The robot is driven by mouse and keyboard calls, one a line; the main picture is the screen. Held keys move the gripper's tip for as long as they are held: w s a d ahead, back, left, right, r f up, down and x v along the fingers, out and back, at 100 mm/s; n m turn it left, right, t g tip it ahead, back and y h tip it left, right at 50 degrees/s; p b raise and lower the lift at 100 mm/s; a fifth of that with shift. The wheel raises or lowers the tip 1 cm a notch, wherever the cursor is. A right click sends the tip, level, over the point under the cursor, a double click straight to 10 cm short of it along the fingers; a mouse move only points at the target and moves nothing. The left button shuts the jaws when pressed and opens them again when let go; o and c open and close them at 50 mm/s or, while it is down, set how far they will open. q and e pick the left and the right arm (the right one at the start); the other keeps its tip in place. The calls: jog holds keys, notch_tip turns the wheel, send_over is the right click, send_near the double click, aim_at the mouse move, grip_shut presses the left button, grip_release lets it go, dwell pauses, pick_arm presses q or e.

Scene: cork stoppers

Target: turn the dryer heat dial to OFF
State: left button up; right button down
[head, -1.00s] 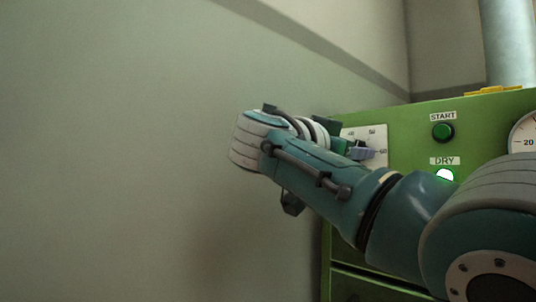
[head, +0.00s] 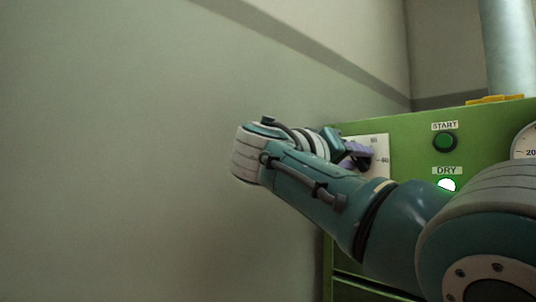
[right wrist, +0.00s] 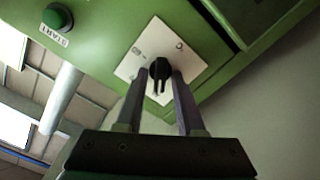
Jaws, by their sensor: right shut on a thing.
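The heat dial is a black knob (right wrist: 159,67) on a white scale plate (right wrist: 131,66) on the green dryer panel. In the right wrist view my right gripper (right wrist: 160,76) has one finger on each side of the knob and is shut on it. In the head view the same gripper (head: 358,155) is at the plate (head: 379,171), and hand and fingers cover most of the dial. A mark near 60 shows right of the fingers. Which mark the knob points to cannot be read. My left gripper is not in view.
A green START button (head: 445,141) and a lit DRY lamp (head: 446,185) are right of the dial. A round gauge (head: 527,142) is at the right edge. A plain wall (head: 120,150) fills the left, with free room before it.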

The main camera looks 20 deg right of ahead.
jog(key=shift+w+n+p, duration=0.1)
jog(key=shift+n+p, duration=2.7)
jog(key=shift+n, duration=2.7)
jog(key=c, duration=0.8)
grip_release()
jog(key=shift+f, duration=0.1)
jog(key=shift+c, duration=0.2)
jog(key=shift+a, duration=0.1)
jog(key=b+v, duration=0.1)
jog(key=v, duration=0.9)
jog(key=shift+b, duration=0.3)
